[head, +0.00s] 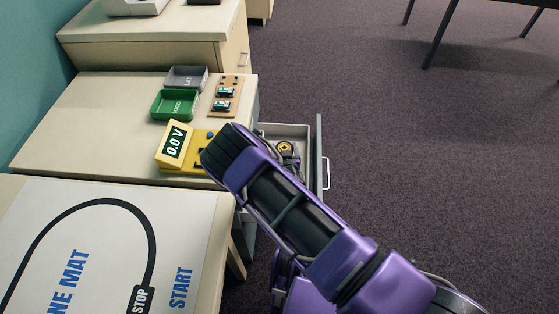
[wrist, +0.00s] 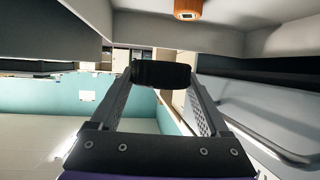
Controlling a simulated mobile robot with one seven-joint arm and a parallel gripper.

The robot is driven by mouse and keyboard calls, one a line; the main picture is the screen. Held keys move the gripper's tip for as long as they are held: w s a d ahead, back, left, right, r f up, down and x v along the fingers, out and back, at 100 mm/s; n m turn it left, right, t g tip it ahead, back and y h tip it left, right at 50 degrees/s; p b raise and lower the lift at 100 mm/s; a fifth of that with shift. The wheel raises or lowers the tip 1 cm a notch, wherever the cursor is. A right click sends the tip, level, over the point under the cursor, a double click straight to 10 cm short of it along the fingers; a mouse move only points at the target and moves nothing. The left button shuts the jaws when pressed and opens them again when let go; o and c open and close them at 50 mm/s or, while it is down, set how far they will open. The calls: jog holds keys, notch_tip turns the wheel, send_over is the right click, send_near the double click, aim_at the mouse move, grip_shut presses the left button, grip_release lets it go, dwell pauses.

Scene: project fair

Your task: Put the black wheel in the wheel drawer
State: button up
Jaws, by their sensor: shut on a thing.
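My gripper (wrist: 162,76) is shut on the black wheel (wrist: 162,73) in the wrist view; the wheel sits between the two fingertips, its dark tread showing. In the head view my purple arm hides the gripper and the wheel. An open drawer (head: 319,155) with a grey front and a light handle sticks out to the right of the cream cabinet. Part of its inside shows beyond my arm, with a dark item with a yellow part (head: 288,149) in it. I cannot tell how far the gripper is from the drawer.
On the cabinet top (head: 90,125) stand a green tray (head: 174,104), a grey tray (head: 186,77), a yellow meter (head: 176,148) reading 0.0 V and a small board (head: 227,95). A line mat (head: 100,235) lies at the front left. Carpet right of the drawer is clear.

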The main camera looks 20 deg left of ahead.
jog(key=shift+f+b, duration=0.45)
jog(key=shift+f, duration=1.85)
jog(key=shift+f+b, duration=0.4)
jog(key=shift+b, duration=0.05)
jog(key=shift+f, duration=0.2)
jog(key=o, duration=1.2)
jog(key=shift+c, duration=0.2)
